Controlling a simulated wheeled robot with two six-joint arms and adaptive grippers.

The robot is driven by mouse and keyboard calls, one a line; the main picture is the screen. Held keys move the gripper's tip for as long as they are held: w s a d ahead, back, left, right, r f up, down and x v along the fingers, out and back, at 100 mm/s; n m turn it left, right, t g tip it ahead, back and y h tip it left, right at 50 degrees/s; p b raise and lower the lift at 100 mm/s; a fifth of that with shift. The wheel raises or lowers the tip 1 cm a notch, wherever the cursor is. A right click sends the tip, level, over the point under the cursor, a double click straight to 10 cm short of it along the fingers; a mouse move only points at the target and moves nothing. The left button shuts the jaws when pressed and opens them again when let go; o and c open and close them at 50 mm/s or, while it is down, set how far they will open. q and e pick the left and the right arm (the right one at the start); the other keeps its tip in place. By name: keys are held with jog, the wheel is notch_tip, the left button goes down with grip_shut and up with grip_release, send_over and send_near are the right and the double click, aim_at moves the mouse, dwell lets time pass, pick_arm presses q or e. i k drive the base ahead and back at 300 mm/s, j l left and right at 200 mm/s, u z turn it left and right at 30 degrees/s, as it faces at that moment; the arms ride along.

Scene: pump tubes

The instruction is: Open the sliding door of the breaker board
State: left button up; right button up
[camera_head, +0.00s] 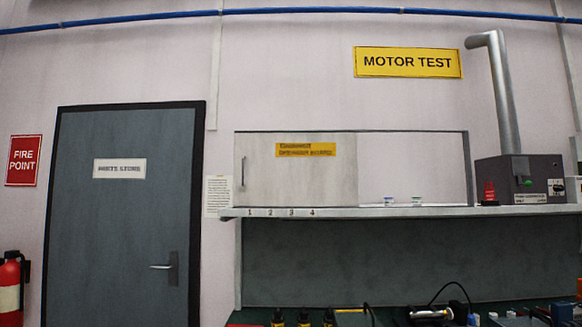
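The breaker board (352,131) is a wide, shallow cabinet on the wall above a shelf. Its pale sliding door (300,181) covers the left half and carries a yellow label (306,150) with blurred lettering. A dark vertical handle (242,172) is near the door's left edge. The right half is uncovered and shows a pale interior (415,165), with small white and blue items (389,200) low down. Neither of my grippers shows in the head view.
The shelf (350,211) bears numbers at its left. A grey box (519,180) with a pipe stands right of the cabinet. Several yellow-and-black items (304,318) and cables line the bottom edge. A grey room door (125,225) and a fire extinguisher (10,290) are left.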

aim_at(270, 169)
jog(key=i+j+u, duration=0.2)
jog(key=i+u, duration=0.15)
jog(key=i, duration=0.3)
jog(key=i+u, duration=0.35)
jog(key=i, duration=0.25)
